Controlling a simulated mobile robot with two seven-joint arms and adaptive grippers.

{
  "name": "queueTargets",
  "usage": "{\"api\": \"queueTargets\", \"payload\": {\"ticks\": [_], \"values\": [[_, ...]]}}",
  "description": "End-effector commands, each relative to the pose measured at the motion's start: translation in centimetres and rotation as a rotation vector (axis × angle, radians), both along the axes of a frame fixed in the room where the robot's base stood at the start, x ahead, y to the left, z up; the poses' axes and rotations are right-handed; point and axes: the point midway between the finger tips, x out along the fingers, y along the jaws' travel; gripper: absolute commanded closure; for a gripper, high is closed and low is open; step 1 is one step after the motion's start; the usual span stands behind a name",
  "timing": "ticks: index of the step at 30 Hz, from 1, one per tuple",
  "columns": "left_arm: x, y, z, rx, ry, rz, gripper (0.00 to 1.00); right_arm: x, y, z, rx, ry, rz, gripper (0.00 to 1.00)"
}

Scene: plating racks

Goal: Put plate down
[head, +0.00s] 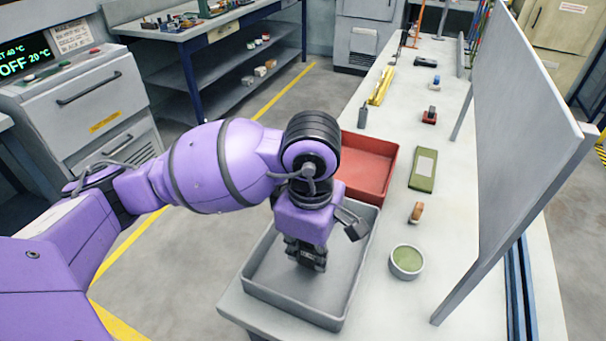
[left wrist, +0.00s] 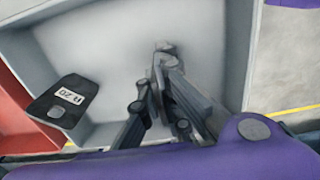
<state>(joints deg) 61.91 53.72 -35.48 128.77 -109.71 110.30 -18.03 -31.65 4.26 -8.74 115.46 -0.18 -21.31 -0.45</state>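The small dark plate with a white label (left wrist: 65,100) shows at the left of the left wrist view. It overlaps the wall of the grey tray (head: 345,301); I cannot tell whether it rests on that wall or inside it. My left gripper (head: 306,262) points down into the tray. In the left wrist view its fingers (left wrist: 165,58) come together at the tips with nothing seen between them, and the plate is apart from them. My right gripper is out of view.
A red bin (head: 380,160) stands just behind the grey tray. To the right are a round bowl with green contents (head: 407,262), a small brown item (head: 416,212) and a green box (head: 424,168). A tall grey panel (head: 515,130) stands along the right of the bench.

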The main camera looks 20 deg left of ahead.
Motion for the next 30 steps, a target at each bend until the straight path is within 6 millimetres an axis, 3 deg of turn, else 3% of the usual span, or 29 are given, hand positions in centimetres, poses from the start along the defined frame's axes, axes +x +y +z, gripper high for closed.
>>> {"api": "queueTargets", "payload": {"ticks": [11, 12, 16, 25, 30], "values": [[0.1, 0.0, -0.4, -0.001, -0.003, -0.001, 1.0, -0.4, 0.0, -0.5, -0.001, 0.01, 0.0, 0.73], [0.1, 0.0, -0.3, -0.001, -0.003, -0.001, 0.91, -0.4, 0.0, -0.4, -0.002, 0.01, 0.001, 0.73], [0.1, 0.0, -0.2, -0.001, -0.003, -0.001, 0.77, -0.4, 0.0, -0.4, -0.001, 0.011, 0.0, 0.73], [0.1, -0.1, -0.1, -0.001, -0.004, -0.001, 0.77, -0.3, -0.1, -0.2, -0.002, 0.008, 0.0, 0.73], [0.2, -0.1, 1.6, -0.001, -0.008, -0.001, 0.77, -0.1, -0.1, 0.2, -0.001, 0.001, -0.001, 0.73]]}}
